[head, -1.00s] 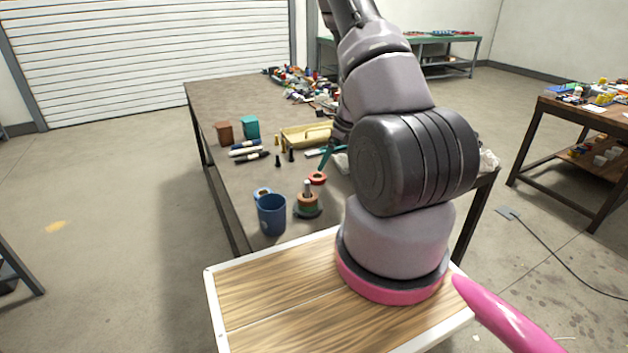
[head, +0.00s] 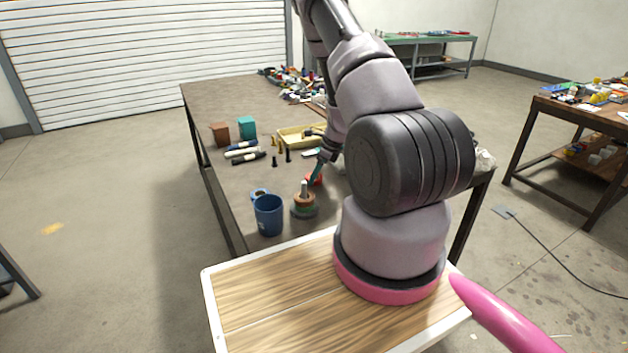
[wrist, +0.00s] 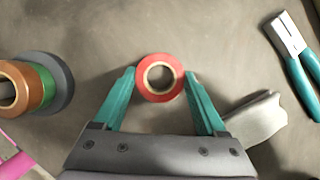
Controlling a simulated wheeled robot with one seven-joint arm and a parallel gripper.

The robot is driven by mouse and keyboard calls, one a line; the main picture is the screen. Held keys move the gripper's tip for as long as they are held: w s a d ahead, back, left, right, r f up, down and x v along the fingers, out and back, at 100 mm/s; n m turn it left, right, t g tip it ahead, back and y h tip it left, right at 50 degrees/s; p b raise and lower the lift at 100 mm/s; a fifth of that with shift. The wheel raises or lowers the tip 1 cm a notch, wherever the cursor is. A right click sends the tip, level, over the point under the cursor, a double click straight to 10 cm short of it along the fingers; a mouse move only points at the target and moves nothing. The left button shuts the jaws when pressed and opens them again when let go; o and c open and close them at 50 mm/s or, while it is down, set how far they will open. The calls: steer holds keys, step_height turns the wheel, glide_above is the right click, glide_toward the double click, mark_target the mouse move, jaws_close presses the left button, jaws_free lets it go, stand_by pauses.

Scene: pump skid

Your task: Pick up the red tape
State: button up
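The red tape (wrist: 174,90) is a small ring lying flat on the table. In the head view the red tape (head: 315,179) is partly hidden by my gripper (head: 317,174). In the wrist view my gripper (wrist: 160,77) is open, with one teal finger on each side of the tape. Small gaps seem to show between the fingers and the roll. Whether the fingertips touch the table cannot be told.
A post holding brown and green rolls (wrist: 45,85) stands to the left, beside a blue mug (head: 269,215). Teal-handled pliers (wrist: 295,65) and a pale crumpled thing (wrist: 256,118) lie to the right. A yellow tray (head: 297,138) and markers (head: 243,153) are farther back.

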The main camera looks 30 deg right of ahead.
steer(key=c, duration=0.3)
steer(key=shift+r, duration=0.1)
